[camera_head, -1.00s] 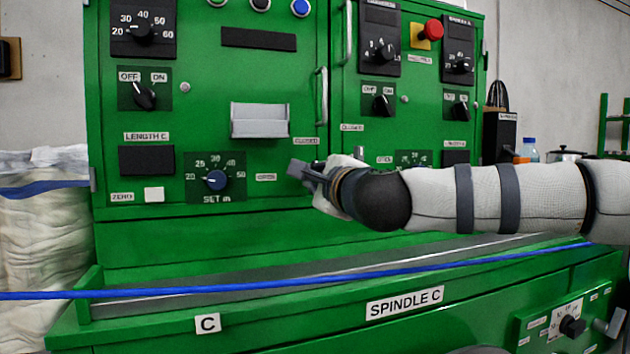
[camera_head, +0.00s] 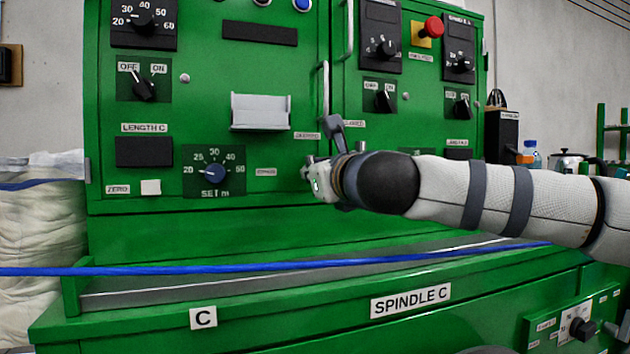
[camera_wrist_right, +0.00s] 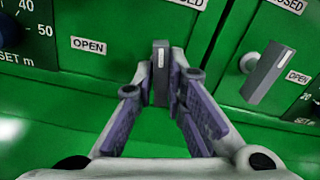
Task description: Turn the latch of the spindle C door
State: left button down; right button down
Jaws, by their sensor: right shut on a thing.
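The spindle C door (camera_head: 110,215) is the left green panel, with a LENGTH C label. Its latch (camera_wrist_right: 160,72) is a small grey bar with a white mark, standing about upright in the right wrist view. My right gripper (camera_head: 318,178) is at the door's lower right edge, between OPEN and CLOSED labels. In the right wrist view its fingers (camera_wrist_right: 161,80) are shut on the latch, one on each side. The gripper hides most of the latch in the head view. My left gripper is out of view.
A second, tilted grey latch (camera_wrist_right: 268,72) sits close on the right on the neighbouring door. A vertical door handle (camera_head: 325,90) rises above the gripper. A blue cable (camera_head: 250,267) runs across the front above the SPINDLE C ledge (camera_head: 410,300).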

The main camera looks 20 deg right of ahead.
jog(key=shift+d+r+m+b, duration=0.1)
jog(key=shift+m+b, duration=0.25)
jog(key=shift+m, duration=0.3)
jog(key=shift+d+r+m+b, duration=0.1)
jog(key=shift+m+b, duration=0.2)
jog(key=shift+m, duration=0.35)
jog(key=shift+r, duration=0.1)
jog(key=c, duration=1.7)
grip_release()
jog(key=shift+o, duration=0.2)
jog(key=shift+w+f, duration=0.1)
jog(key=shift+f, duration=0.1)
jog(key=shift+a, duration=0.1)
jog(key=s, duration=1.2)
jog(key=shift+d, duration=0.2)
